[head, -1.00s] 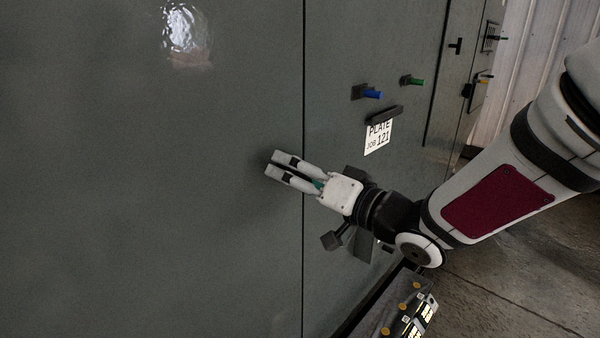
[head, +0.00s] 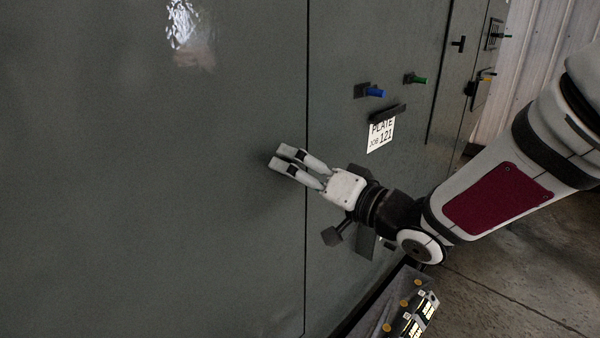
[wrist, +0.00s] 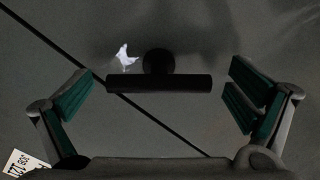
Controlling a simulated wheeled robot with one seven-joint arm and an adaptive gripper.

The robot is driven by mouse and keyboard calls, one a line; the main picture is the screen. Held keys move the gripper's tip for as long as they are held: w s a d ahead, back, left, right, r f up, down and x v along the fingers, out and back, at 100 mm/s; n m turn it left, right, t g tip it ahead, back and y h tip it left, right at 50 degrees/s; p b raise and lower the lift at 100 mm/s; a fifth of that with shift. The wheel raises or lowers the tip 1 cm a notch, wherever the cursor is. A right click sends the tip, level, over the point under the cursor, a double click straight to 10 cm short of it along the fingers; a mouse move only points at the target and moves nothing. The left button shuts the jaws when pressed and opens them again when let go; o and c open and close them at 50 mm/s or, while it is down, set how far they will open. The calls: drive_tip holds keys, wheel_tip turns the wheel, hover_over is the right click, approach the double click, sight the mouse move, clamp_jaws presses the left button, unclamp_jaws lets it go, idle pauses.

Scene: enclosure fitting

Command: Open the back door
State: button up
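A large grey enclosure wall fills most of the head view, with a thin vertical door seam (head: 307,120) and a flat door panel (head: 150,200) left of it. My gripper (head: 279,157) is close to the panel by the seam. In the wrist view my gripper (wrist: 160,100) is open, its green-padded fingers wide apart. A dark T-shaped handle (wrist: 158,83) with a round stem lies between the fingers in the picture, apart from both. Its depth relative to the fingertips is unclear. The head view does not show this handle clearly; my gripper may cover it.
Right of the seam are a blue knob (head: 374,93), a green knob (head: 417,79) and a white plate label (head: 380,134) under a dark bar. Another T-handle (head: 459,43) is farther back. A cart-like top with lit parts (head: 420,312) stands below my arm. Concrete floor (head: 520,270) is clear at right.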

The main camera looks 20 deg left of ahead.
drive_tip(key=v, duration=1.2)
drive_tip(key=shift+f, duration=0.1)
